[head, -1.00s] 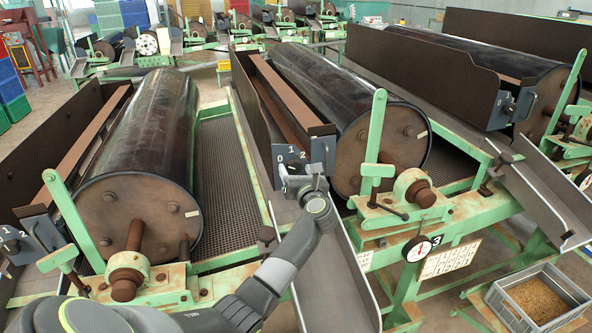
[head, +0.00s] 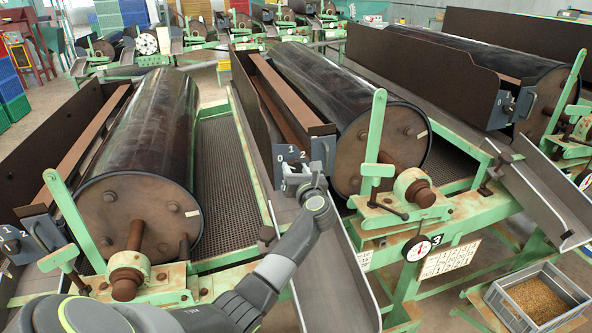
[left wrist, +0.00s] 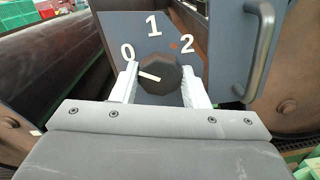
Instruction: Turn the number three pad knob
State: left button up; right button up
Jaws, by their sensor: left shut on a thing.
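The pad (head: 291,150) is a dark plate marked 0, 1 and 2 on the middle drum machine, whose frame bears a number 3. My left gripper (head: 296,178) reaches it from below. In the left wrist view the dark many-sided knob (left wrist: 159,73) sits between the white fingers of my left gripper (left wrist: 160,88), which is shut on it. The knob's white mark points left and slightly up, roughly toward the 0. The pad face (left wrist: 176,32) shows above the knob. My right gripper is not in view.
A grey handle (left wrist: 257,50) stands close right of the pad. A green upright lever (head: 375,135) and the middle drum (head: 380,150) are to the right. A sloping metal chute (head: 335,270) lies below. The left drum (head: 140,215) is beside my arm.

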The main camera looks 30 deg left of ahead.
pick_arm(q)
jog(key=shift+r+m+p, duration=0.15)
jog(key=shift+m+p, duration=0.55)
jog(key=shift+p, duration=0.15)
jog(key=m+p, duration=0.9)
jog(key=shift+m, duration=0.4)
jog(key=m+p, duration=0.4)
jog(key=m, duration=0.2)
jog(key=m+p, duration=0.1)
jog(key=m, duration=0.2)
jog(key=shift+m+p, duration=0.35)
jog(key=shift+m, duration=0.05)
jog(key=shift+f+m+p, duration=0.2)
jog(key=shift+m+p, duration=0.25)
jog(key=shift+m, duration=1.05)
jog(key=o, duration=1)
